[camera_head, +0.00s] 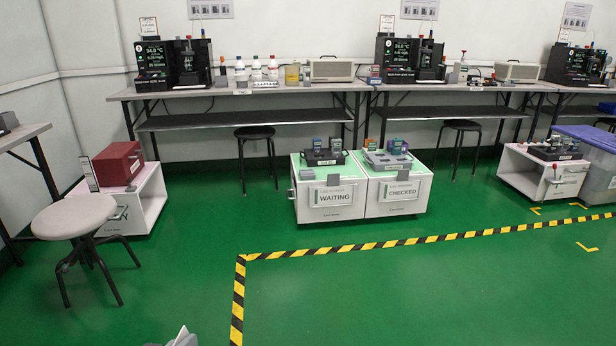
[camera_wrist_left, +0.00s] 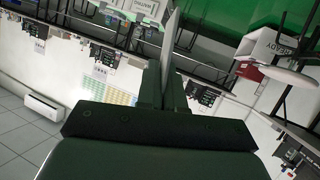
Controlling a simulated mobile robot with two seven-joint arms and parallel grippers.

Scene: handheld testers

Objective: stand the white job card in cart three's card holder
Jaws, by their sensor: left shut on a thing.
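My left gripper (camera_head: 184,341) shows at the bottom edge of the head view, with the white job card (camera_head: 182,331) sticking up from it. In the left wrist view the fingers (camera_wrist_left: 164,88) are shut on the card (camera_wrist_left: 171,42), which is seen nearly edge-on. Carts stand far ahead: one with a partly hidden sign (camera_head: 121,213), one with a WAITING sign (camera_head: 336,196), one with a CHECKED sign (camera_head: 398,191) and one at the right (camera_head: 537,177). I cannot read which is cart three. My right gripper is out of view.
A round stool (camera_head: 75,215) stands in front of the left cart and hides part of its sign. Black-and-yellow tape (camera_head: 340,249) crosses the green floor. Workbenches (camera_head: 240,90) line the back wall. A blue-lidded bin (camera_head: 595,160) stands at the right. The middle floor is clear.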

